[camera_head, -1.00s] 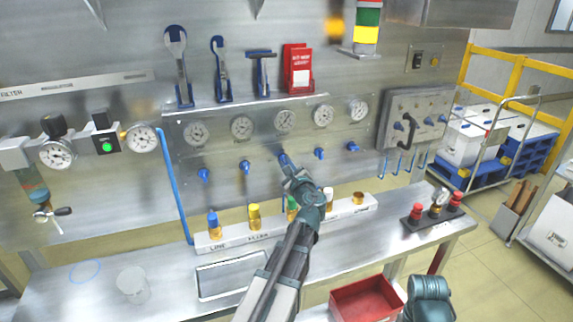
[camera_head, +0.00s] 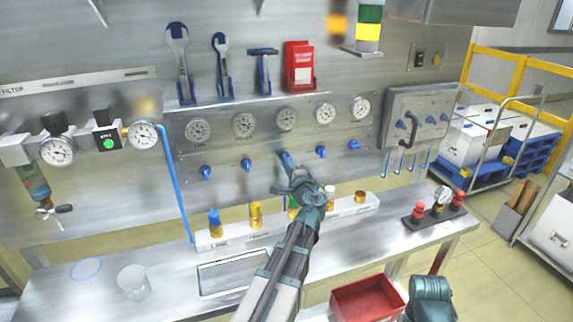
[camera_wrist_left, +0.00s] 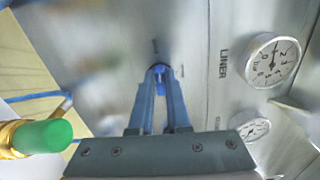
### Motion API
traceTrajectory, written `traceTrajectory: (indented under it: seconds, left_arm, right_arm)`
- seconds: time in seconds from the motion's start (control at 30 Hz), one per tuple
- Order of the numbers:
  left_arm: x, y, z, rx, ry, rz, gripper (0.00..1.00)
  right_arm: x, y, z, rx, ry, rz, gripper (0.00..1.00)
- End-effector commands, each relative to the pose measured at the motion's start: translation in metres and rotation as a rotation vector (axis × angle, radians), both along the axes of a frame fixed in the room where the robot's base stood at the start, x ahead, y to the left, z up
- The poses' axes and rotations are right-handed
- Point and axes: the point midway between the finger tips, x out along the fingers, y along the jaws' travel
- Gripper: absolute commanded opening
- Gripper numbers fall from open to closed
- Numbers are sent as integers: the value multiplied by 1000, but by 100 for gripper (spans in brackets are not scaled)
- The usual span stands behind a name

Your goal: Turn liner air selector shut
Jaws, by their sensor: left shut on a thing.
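The liner air selector is a small blue knob (camera_wrist_left: 159,69) on the steel panel, beside the printed word LINER in the left wrist view. My left gripper (camera_head: 285,160) reaches up to the middle of the row of blue knobs in the head view. Its two blue fingers (camera_wrist_left: 160,82) are closed around the knob in the left wrist view. The fingers hide most of the knob, so I cannot tell its exact angle. The liner gauge (camera_wrist_left: 272,60) is next to the label, and in the head view it sits above the gripper (camera_head: 287,118).
Other blue knobs flank the gripper on the left (camera_head: 246,164) and right (camera_head: 321,152). Below stands a white rack (camera_head: 225,236) with coloured-cap fittings, including a green cap (camera_wrist_left: 45,135). A clear cup (camera_head: 133,282) and red bin (camera_head: 367,302) are nearer.

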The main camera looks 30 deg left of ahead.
Motion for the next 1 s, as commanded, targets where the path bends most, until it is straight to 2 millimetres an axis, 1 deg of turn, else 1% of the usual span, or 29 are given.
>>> traceTrajectory:
  seconds: [0.33,0.8,0.83,0.97,1.0]
  left_arm:
    - [-1,0,-2,-65,-72,0,0]
    - [-1,0,-2,-72,-81,0,0]
    - [-1,0,-2,-72,-81,0,18]
    - [-1,0,-2,-70,-79,0,42]
    - [-1,0,-2,-70,-80,0,45]
  right_arm:
    - [0,0,-1,0,0,0,50]
    - [0,0,-1,0,0,0,50]
    - [0,0,-1,0,0,0,50]
    - [0,0,-1,0,0,0,50]
    - [0,0,-1,0,0,0,50]
